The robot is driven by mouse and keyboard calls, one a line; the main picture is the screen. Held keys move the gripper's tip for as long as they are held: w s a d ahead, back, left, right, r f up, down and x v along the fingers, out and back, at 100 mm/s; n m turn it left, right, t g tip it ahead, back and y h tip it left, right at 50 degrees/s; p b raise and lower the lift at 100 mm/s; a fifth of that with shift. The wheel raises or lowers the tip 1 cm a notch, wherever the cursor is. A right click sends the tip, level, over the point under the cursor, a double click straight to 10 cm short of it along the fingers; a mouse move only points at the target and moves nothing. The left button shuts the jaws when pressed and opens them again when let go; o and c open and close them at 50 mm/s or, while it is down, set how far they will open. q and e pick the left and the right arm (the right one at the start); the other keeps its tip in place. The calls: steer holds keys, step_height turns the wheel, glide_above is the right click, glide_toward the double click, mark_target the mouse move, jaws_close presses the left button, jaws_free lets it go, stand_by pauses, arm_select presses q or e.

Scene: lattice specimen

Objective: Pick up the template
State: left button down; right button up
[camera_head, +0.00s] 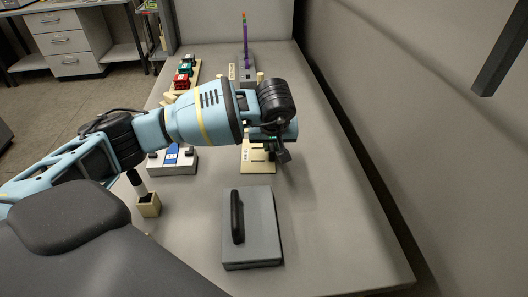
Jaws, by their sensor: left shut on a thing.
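The template looks to be the flat cream plate with dark slots (258,165), in the middle of the grey table. My left arm reaches over from the left and hides its far part. My left gripper (283,154) points down at the plate's right side and is shut on it. The fingertips are small and dark here, and I cannot tell whether the plate is clear of the table. My right gripper is not in view.
A grey block with a black handle (262,228) lies in front. A small cream holder (149,206) and a grey-and-blue box (172,160) are at left. Coloured blocks (184,75) and a purple rod (245,38) stand farther back. The table's right side is clear.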

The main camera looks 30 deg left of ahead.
arm_select(q)
step_height(320, 180, up, 10)
stand_by(0.6)
